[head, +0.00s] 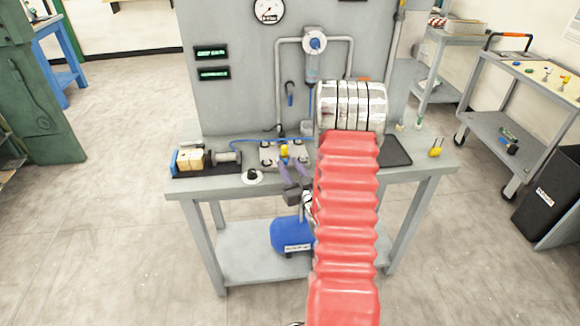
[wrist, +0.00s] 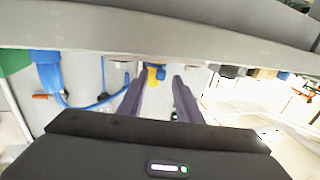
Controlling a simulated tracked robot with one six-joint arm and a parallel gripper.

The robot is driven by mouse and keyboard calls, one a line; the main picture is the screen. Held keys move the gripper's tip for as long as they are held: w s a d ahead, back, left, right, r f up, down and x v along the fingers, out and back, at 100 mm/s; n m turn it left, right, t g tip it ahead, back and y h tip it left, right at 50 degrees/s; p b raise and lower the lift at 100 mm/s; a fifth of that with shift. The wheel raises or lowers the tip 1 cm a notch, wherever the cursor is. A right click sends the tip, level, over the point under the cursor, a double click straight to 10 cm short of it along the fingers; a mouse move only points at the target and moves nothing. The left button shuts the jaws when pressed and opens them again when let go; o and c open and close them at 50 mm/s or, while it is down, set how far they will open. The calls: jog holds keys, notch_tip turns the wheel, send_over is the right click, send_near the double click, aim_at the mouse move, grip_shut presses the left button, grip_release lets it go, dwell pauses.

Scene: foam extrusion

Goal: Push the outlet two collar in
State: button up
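A grey manifold block (head: 270,155) sits on the bench, with a small yellow part (head: 284,151) at its front. The outlet two collar is too small to pick out for certain. My gripper (head: 291,165) points at the block from the front, its two purple fingers apart. In the wrist view my gripper (wrist: 157,80) is open, and the yellow part (wrist: 154,74) shows beyond and between the fingertips. I cannot tell whether a finger touches it. A blue hose (wrist: 98,103) loops left of the fingers in the wrist view. My red-sleeved arm hides part of the bench.
A black mat (head: 396,152) and a yellow item (head: 436,150) are on the right. A back panel with pipes (head: 277,85) rises behind.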

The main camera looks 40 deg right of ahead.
jog(key=v, duration=1.3)
jog(key=shift+a, duration=0.15)
jog(key=shift+s, duration=0.15)
jog(key=s+f+m+g+y, duration=0.1)
jog(key=s+f+g, duration=0.2)
jog(key=f+g, duration=0.35)
jog(key=s+f+g+y, duration=0.1)
jog(key=s+f+g, duration=0.25)
jog(key=f, duration=0.55)
jog(key=s+a+r+n+y, duration=0.1)
jog(key=a+r+n+y, duration=0.1)
jog(key=a+r, duration=1.4)
jog(key=s+a+r+n+g+y, duration=0.1)
jog(key=s+a+r+n, duration=0.1)
jog(key=a+r, duration=1.4)
notch_tip(320, 180, up, 2)
jog(key=shift+s+a+r+n+y, duration=0.15)
jog(key=shift+s+r+n+y, duration=0.05)
jog(key=shift+s+n+y, duration=0.2)
